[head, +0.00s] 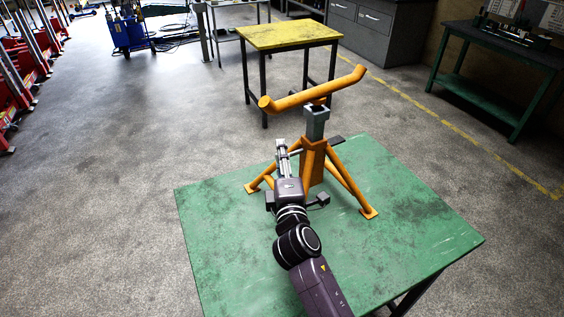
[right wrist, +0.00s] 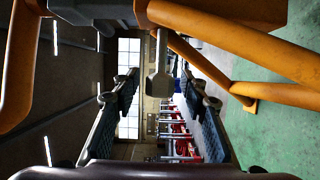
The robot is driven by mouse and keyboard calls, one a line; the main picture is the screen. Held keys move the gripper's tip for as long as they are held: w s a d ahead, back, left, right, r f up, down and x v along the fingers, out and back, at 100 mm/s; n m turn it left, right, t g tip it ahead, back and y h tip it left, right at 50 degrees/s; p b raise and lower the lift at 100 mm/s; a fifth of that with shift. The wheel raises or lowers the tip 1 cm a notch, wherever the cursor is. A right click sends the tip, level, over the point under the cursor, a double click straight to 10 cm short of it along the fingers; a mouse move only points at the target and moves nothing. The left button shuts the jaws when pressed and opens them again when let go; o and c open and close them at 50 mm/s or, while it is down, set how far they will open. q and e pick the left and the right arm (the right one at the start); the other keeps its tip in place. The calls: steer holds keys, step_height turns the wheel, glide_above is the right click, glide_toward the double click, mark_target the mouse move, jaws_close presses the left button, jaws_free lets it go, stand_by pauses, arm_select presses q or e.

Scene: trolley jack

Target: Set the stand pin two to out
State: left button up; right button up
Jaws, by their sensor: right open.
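The orange stand (head: 313,160) stands upright on the green table, with splayed legs, a grey post (head: 316,122) and a wide orange cradle bar on top. In the right wrist view, a grey pin (right wrist: 159,84) with a blocky end sticks out from beneath the stand's body. My right gripper (head: 283,147) is beside the stand's left side, near the top of its legs. In the right wrist view, its fingers (right wrist: 157,78) are apart on either side of the pin, with gaps visible. How far the pin sits in the stand is hidden in the head view. My left gripper is not in view.
The green table (head: 420,225) has free room right of the stand. An orange leg (right wrist: 270,94) runs close to the right finger in the wrist view. A yellow-topped table (head: 288,35), a green bench (head: 500,45) and red equipment (head: 20,60) stand farther off.

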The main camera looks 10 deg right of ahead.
steer(key=s+a, duration=0.1)
steer(key=s, duration=1.1)
steer(key=shift+a, duration=0.3)
steer(key=shift+f, duration=0.1)
